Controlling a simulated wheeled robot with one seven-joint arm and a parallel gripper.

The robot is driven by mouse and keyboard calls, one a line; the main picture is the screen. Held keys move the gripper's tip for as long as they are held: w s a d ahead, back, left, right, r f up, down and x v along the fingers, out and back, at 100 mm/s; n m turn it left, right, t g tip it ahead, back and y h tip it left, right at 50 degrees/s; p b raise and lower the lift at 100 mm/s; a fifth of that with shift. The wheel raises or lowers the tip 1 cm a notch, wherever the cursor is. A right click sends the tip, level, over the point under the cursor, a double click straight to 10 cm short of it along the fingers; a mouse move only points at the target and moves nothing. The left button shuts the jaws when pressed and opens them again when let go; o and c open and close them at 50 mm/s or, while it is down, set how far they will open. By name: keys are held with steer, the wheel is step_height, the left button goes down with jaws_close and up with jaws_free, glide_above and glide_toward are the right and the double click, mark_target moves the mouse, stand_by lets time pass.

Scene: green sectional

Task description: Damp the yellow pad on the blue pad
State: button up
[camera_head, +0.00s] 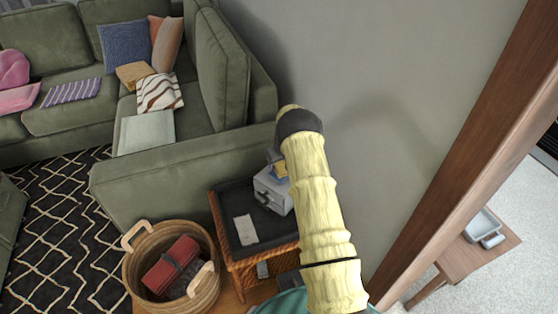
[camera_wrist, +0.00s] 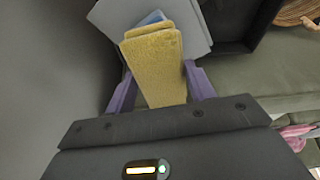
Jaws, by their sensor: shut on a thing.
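The yellow pad (camera_wrist: 155,65) is held between the two purple fingers of my gripper (camera_wrist: 160,82) in the wrist view. In the head view, a small part of the yellow pad (camera_head: 281,171) shows beside my gripper (camera_head: 273,157), above a grey box. A small piece of the blue pad (camera_wrist: 150,18) shows just past the yellow pad's far end, over the grey box (camera_wrist: 187,22). The rest of the blue pad is hidden. I cannot tell whether the two pads touch.
The grey box (camera_head: 268,196) with a handle stands on a dark-topped wicker side table (camera_head: 222,213) beside a white card (camera_head: 245,230). A basket (camera_head: 207,286) with a red roll stands left of it. A green sofa (camera_head: 180,165) is behind; a wall (camera_head: 400,80) is at right.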

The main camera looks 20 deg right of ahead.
steer(key=shift+f+b, duration=0.3)
steer(key=shift+f, duration=0.6)
steer(key=shift+f+b, duration=0.4)
steer(key=shift+f, duration=0.15)
stand_by(0.9)
steer(key=shift+a, duration=0.1)
steer(key=shift+r, duration=0.1)
steer(key=shift+r, duration=0.25)
steer(key=shift+r+p, duration=1.8)
steer(key=shift+r, duration=1.4)
